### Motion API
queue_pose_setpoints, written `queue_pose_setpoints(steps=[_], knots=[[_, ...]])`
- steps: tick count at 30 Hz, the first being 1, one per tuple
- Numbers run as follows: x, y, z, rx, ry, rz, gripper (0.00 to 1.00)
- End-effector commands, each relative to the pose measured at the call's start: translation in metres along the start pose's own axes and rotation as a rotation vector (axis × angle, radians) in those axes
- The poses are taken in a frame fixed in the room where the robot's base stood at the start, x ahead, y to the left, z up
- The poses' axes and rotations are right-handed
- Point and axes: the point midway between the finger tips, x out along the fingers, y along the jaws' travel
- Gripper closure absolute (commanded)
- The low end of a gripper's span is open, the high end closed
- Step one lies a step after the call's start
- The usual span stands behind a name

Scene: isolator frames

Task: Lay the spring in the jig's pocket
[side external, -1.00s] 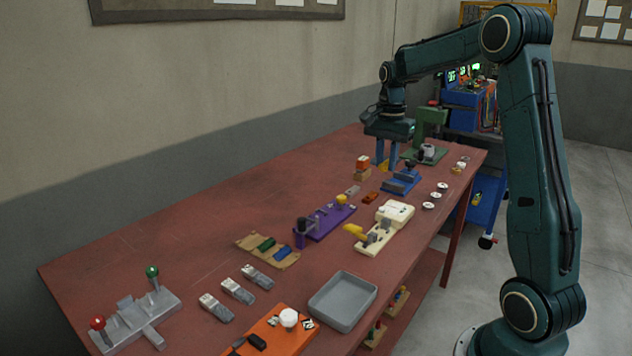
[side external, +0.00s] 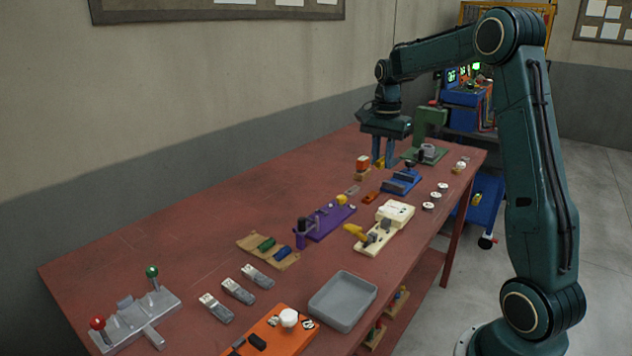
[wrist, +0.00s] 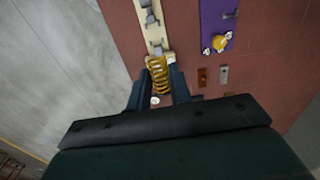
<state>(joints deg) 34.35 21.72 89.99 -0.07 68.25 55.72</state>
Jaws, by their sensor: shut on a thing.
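A yellow coil spring (wrist: 158,74) is clamped between the two fingers of my gripper (wrist: 157,82) in the wrist view. In the side view, my gripper (side external: 383,160) points down above the far part of the red bench, with a bit of yellow (side external: 380,163) at its fingertips. A cream fixture (side external: 370,246) with a yellow handle stands nearer on the bench; it also shows beyond the spring in the wrist view (wrist: 151,28). A blue fixture (side external: 402,184) stands close to my gripper. I cannot tell which fixture has the pocket; no pocket is clearly visible.
A purple fixture (side external: 327,224) stands left of the cream one. A green press (side external: 431,125) is behind my gripper. Several white round parts lie along the right edge.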

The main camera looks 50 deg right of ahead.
Motion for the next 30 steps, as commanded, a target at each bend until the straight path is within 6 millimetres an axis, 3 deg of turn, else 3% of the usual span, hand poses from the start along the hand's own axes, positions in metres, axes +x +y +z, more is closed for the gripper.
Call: queue_pose_setpoints(steps=[8, 21, 30], knots=[[0.021, -0.045, 0.001, -0.004, -0.002, 0.002, 1.00], [0.078, -0.134, 0.019, -0.003, -0.003, 0.003, 1.00], [0.107, -0.170, 0.035, -0.002, -0.003, 0.002, 1.00]])
